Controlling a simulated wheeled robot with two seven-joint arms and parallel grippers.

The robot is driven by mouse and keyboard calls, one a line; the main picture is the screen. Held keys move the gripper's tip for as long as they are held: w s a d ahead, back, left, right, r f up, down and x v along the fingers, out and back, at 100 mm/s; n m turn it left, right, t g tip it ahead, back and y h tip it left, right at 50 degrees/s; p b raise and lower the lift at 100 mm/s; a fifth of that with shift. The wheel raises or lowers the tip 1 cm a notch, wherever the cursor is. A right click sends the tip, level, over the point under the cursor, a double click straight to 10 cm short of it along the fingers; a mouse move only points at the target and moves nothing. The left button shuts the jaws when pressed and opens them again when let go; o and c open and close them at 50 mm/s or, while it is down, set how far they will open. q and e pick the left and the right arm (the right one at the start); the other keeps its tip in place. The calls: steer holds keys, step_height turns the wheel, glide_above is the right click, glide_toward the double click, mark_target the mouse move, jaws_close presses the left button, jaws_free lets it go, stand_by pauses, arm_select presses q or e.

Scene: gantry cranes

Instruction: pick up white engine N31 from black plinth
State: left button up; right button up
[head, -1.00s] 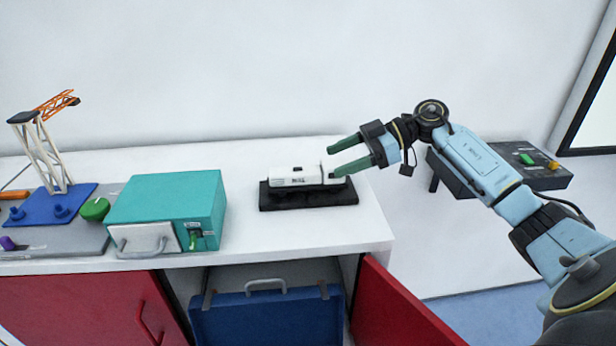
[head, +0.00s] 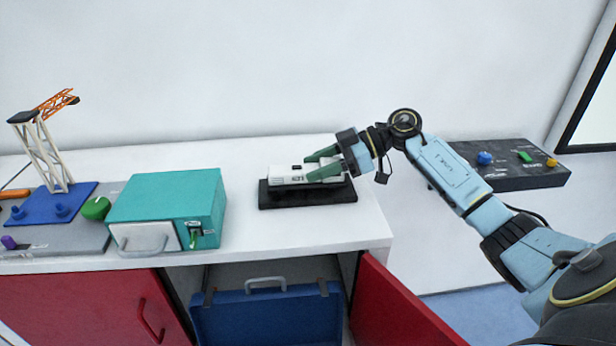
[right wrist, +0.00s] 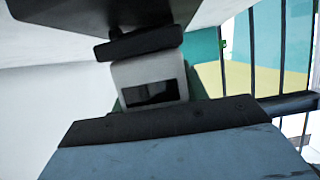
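The white engine N31 (head: 285,176) lies lengthwise on the black plinth (head: 300,198) on the white cabinet top. My right gripper (head: 309,168) reaches in from the right, with its green fingers spread on the far and near sides of the engine's right half. The fingers look open around it; contact is unclear and they hide part of its body. In the right wrist view the engine's white end with a dark window (right wrist: 150,90) sits close in front of my gripper. My left gripper is not in view.
A teal box (head: 165,195) stands left of the plinth. Further left is a crane model (head: 45,150) on a blue base. Below are a blue case (head: 265,315) and an open red door (head: 400,305). A dark control box (head: 510,170) stands at the right.

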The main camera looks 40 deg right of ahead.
steer(key=c, duration=0.4)
steer(key=shift+c, duration=0.2)
steer(key=shift+r, duration=0.15)
